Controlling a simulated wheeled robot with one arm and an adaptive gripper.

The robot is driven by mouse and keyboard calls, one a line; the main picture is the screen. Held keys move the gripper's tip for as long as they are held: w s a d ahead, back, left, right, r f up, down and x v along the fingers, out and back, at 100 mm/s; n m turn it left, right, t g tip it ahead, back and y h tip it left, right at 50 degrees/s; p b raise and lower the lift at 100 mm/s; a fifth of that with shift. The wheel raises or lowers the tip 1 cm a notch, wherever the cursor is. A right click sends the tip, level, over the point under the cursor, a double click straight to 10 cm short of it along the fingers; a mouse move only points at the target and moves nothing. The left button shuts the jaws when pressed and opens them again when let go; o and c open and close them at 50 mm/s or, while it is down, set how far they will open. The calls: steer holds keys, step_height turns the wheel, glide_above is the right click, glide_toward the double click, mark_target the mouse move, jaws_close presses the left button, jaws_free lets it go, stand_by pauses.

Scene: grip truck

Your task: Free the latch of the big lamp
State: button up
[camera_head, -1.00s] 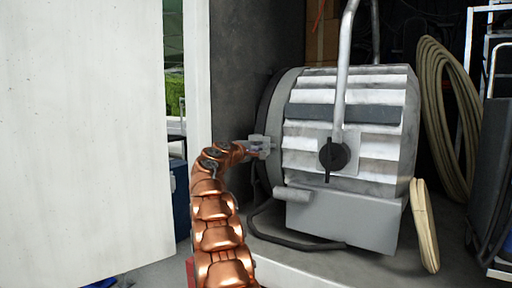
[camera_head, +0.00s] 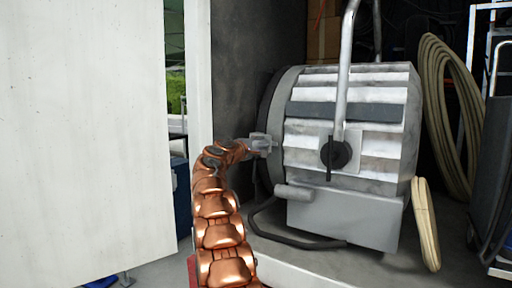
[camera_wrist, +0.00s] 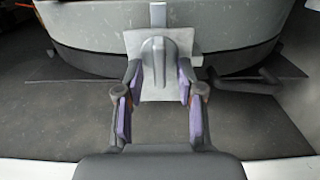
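The big lamp (camera_head: 345,110) is a grey ribbed drum lying in the truck's load space. Its latch (camera_wrist: 155,62) is a rounded grey piece on a light square plate on the lamp's rim, in the upper middle of the wrist view. In the head view the small pale latch area (camera_head: 262,143) sits at the lamp's left edge, where my copper arm ends. My gripper (camera_wrist: 160,78) is open, with purple-padded fingertips on the left and right of the latch. Small gaps seem to show between pads and latch; contact cannot be told. The gripper is tiny in the head view.
A white door panel (camera_head: 85,140) fills the left. A metal yoke bar (camera_head: 346,60) and a black knob (camera_head: 335,153) are on the lamp. Coiled cables (camera_head: 447,120) hang at the right. A dark tube (camera_wrist: 245,80) runs right of the latch.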

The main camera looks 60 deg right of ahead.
steer(key=shift+a, duration=0.1)
steer(key=a, duration=1.1)
steer(key=shift+s+a, duration=0.3)
steer(key=shift+a, duration=0.1)
stand_by(0.5)
steer(key=s+a+f+m+y+p, duration=0.1)
steer(key=s+a+f+y, duration=0.4)
steer(key=a, duration=0.6)
steer(key=s+a+f+y+p, duration=0.2)
steer(key=s+a+f, duration=0.45)
steer(key=a, duration=0.35)
steer(key=s+a+f+m+y+p, duration=0.1)
steer(key=s+a+f+y, duration=0.45)
steer(key=a, duration=0.55)
steer(key=s+a+f+g+y+p, duration=0.1)
steer(key=s+a+f+y, duration=0.1)
steer(key=s+a+f, duration=0.3)
steer(key=s+a+f+n+g+y+p, duration=0.1)
steer(key=s+a+f+y, duration=0.2)
steer(key=s+a, duration=1)
steer(key=a+f, duration=0.2)
steer(key=a, duration=0.3)
steer(key=shift+a, duration=0.2)
steer(key=shift+s+d+y, duration=0.1)
steer(key=shift+y, duration=0.15)
